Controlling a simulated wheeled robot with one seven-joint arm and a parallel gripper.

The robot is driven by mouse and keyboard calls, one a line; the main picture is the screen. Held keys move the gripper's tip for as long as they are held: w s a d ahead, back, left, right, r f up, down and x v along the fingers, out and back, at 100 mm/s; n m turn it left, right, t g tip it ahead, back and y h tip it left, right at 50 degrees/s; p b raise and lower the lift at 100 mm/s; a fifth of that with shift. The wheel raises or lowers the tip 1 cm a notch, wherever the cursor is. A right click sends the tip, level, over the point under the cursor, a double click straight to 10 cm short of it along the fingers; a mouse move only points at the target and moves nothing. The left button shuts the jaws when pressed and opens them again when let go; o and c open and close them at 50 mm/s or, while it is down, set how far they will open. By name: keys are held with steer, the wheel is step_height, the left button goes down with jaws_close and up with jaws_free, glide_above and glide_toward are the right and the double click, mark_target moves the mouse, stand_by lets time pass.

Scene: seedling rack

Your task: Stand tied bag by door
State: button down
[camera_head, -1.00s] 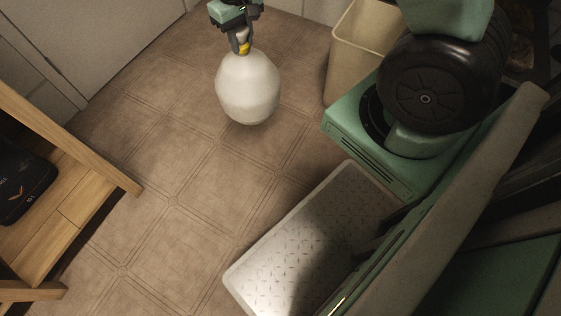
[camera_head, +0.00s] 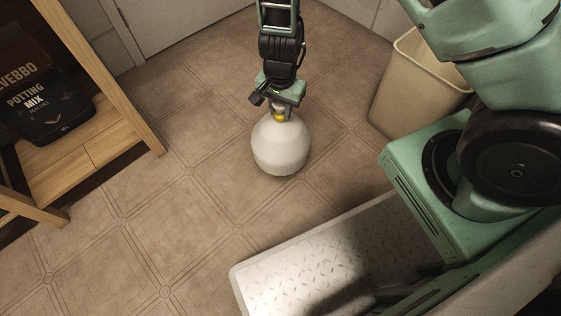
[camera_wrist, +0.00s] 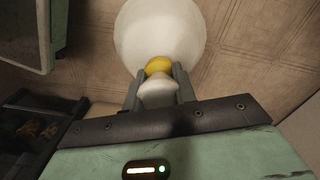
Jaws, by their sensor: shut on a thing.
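The tied bag (camera_head: 281,148) is white and rounded with a yellow tie at its neck. It is upright, at or just above the tiled floor; I cannot tell if its bottom touches. My gripper (camera_head: 279,112) is above it, shut on its neck. In the wrist view my two fingers (camera_wrist: 159,88) pinch the white neck just beside the yellow tie, and the bag's body (camera_wrist: 160,32) hangs beyond them. The door (camera_head: 175,18) is a pale panel at the upper left, with bare floor between it and the bag.
A beige open bin (camera_head: 408,85) stands right of the bag, by the wall. A wooden shelf (camera_head: 80,150) at the left holds a black potting mix bag (camera_head: 42,95). The tiled floor (camera_head: 160,215) between shelf and bag is clear.

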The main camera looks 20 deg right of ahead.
mark_target(280, 132)
steer(key=shift+a+f+b, duration=0.1)
steer(key=shift+f+b, duration=3.1)
steer(key=shift+f, duration=1.95)
steer(key=c, duration=1.1)
jaws_free()
